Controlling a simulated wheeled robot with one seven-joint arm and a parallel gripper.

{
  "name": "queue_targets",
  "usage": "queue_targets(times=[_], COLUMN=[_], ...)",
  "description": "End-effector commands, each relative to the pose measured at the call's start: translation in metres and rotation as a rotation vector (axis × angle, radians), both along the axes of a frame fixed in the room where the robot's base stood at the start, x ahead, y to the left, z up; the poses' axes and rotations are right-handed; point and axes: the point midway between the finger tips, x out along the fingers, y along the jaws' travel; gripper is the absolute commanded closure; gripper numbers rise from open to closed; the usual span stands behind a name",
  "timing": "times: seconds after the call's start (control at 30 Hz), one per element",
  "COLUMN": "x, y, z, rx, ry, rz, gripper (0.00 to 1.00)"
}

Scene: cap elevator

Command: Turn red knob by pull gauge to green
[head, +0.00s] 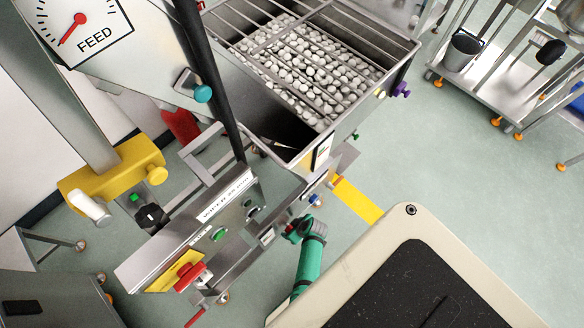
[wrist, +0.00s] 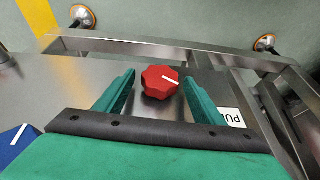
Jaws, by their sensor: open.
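The red knob (wrist: 160,83) is lobed and sits on a metal panel in the wrist view. Its white pointer line runs to the right and slightly down. My gripper (wrist: 159,77) is open, with one teal finger on each side of the knob and a gap visible on both sides. A white label (wrist: 234,117) reading "PU" is partly hidden beside the right finger. No pull gauge face is visible.
A blue knob (wrist: 20,138) with a white line is at the wrist view's lower left. A FEED gauge (head: 88,22) with a red needle is at the head view's upper left. A control panel (head: 200,235) and a hopper of white caps (head: 310,65) stand near my arm.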

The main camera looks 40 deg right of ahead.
Motion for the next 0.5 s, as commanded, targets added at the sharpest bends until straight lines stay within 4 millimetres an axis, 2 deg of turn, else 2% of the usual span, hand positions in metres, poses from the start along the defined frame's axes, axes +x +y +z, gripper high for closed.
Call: queue_targets(times=[0.13, 0.3, 0.5], x=[-0.0001, -0.0002, 0.0000], y=[0.0000, -0.0001, -0.0007], z=[0.0002, 0.0002, 0.0004], rx=[0.000, 0.000, 0.004], ry=[0.000, 0.000, 0.000], rz=[0.000, 0.000, 0.000], gripper=[0.37, 0.78, 0.79])
